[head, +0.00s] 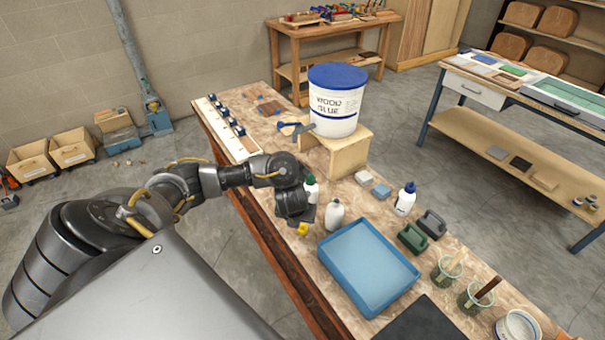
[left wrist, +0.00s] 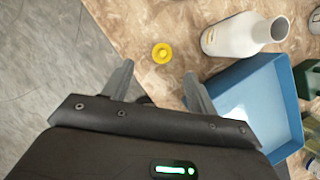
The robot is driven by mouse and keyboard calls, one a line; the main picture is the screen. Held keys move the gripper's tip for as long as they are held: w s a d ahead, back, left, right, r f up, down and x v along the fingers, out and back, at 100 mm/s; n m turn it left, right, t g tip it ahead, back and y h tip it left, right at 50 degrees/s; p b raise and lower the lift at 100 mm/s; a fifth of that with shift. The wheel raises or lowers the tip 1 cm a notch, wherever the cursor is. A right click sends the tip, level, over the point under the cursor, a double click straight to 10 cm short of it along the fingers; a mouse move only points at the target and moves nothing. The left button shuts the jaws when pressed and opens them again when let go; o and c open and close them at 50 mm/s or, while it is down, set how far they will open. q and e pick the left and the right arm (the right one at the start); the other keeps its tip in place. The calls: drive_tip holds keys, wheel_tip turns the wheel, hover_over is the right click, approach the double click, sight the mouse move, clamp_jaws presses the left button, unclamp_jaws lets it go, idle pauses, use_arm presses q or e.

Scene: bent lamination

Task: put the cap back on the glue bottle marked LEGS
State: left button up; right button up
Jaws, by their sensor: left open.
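A yellow cap (head: 302,229) lies on the bench top, close to my left gripper (head: 295,211). In the left wrist view the cap (left wrist: 161,53) lies just beyond and between the tips of my left gripper (left wrist: 160,80), which is open and empty. A white bottle with a bare neck (head: 334,215) stands right of the cap, apart from it; it also shows in the left wrist view (left wrist: 238,38). I cannot read its label. A green-capped bottle (head: 311,190) and a blue-capped bottle (head: 405,200) stand nearby. My right gripper is out of view.
A blue tray (head: 400,282) lies just right of the cap and bare bottle. A wood glue bucket (head: 336,103) stands on a wooden stand (head: 348,152) behind. Dark-handled objects (head: 413,237), brush jars (head: 446,271) and a dark mat (head: 420,322) fill the right.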

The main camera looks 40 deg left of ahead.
sight(302, 225)
use_arm(q)
drive_tip(key=b+x, duration=0.2)
drive_tip(key=x, duration=0.2)
drive_tip(key=shift+f, duration=0.1)
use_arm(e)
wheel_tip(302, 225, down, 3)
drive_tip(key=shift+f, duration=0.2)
use_arm(q)
drive_tip(key=x, duration=0.1)
drive_tip(key=b+x, duration=0.1)
drive_tip(key=x, duration=0.1)
drive_tip(key=b+x, duration=0.1)
drive_tip(key=x, duration=0.1)
drive_tip(key=shift+w+d, duration=0.15)
drive_tip(key=shift+d, duration=0.1)
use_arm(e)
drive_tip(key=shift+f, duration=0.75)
use_arm(q)
drive_tip(key=shift+c, duration=0.5)
drive_tip(key=c, duration=0.9)
